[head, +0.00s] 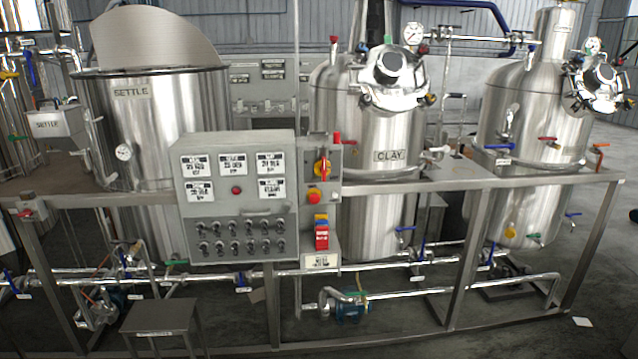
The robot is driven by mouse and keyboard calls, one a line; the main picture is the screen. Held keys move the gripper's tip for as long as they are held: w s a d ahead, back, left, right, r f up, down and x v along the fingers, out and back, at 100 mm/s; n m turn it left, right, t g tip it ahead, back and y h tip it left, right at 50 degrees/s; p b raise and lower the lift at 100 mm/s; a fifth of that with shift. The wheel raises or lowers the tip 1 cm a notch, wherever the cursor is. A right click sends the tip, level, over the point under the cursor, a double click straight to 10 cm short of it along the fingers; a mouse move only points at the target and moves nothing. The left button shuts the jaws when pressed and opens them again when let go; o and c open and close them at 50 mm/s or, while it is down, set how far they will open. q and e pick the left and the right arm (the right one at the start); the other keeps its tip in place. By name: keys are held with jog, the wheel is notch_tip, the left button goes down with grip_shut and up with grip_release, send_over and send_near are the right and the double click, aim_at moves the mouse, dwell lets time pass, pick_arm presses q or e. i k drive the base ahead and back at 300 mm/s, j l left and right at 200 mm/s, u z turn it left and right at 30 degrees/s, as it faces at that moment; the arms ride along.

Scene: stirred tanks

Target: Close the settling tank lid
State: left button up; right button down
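The settling tank (150,120) is a steel cylinder labelled SETTLE at the left of the head view, standing in a metal frame. Its lid (155,40) is a shiny rounded plate that stands raised above the tank's dark rim (150,72), tilted up towards the back. The lid is open. The inside of the tank is not visible from here. Neither of my grippers shows in this view.
A grey control panel (237,192) with switches and an emergency stop stands in front, right of the tank. The CLAY tank (385,135) and another tank (535,110) stand to the right. A small step (160,318) and low pipes occupy the floor in front.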

aim_at(134, 35)
jog(key=i+z, duration=0.65)
jog(key=z, duration=0.25)
jog(key=i+j+z, duration=0.3)
jog(key=z, duration=6.2)
